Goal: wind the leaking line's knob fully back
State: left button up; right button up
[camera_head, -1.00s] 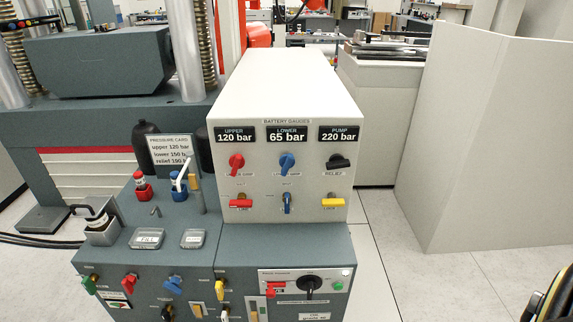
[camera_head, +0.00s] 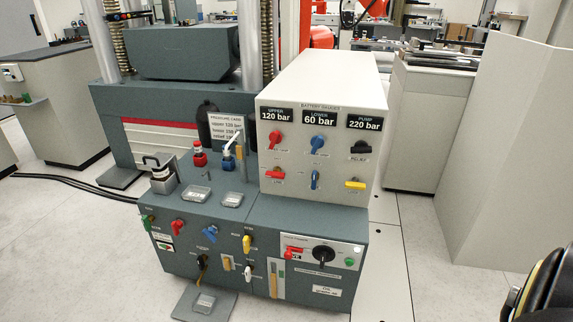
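The white gauge cabinet (camera_head: 318,88) carries three displays. The upper display (camera_head: 275,115) reads 120 bar, the lower display (camera_head: 319,118) reads 60 bar and the pump display (camera_head: 364,123) reads 220 bar. Under them are a red knob (camera_head: 275,139), a blue knob (camera_head: 317,143) and a black relief knob (camera_head: 360,147). Below these are a red lever (camera_head: 274,175), an upright blue lever (camera_head: 315,180) and a yellow lever (camera_head: 355,185). The pressure card (camera_head: 227,125) lists upper 120 bar and lower 150 bar; its relief line is partly covered. Neither gripper shows.
The grey console (camera_head: 190,240) has coloured knobs on its front, a black rotary switch (camera_head: 323,256) and a green button (camera_head: 349,262). A pedal plate (camera_head: 205,301) lies on the floor before it. A black and yellow part, likely mine, shows at bottom right. Floor is clear right of the console.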

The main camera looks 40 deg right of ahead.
aim_at(317, 142)
jog(key=z, duration=1.15)
jog(key=k, duration=0.15)
jog(key=u, duration=1.45)
jog(key=i, duration=1.3)
jog(key=z, duration=0.95)
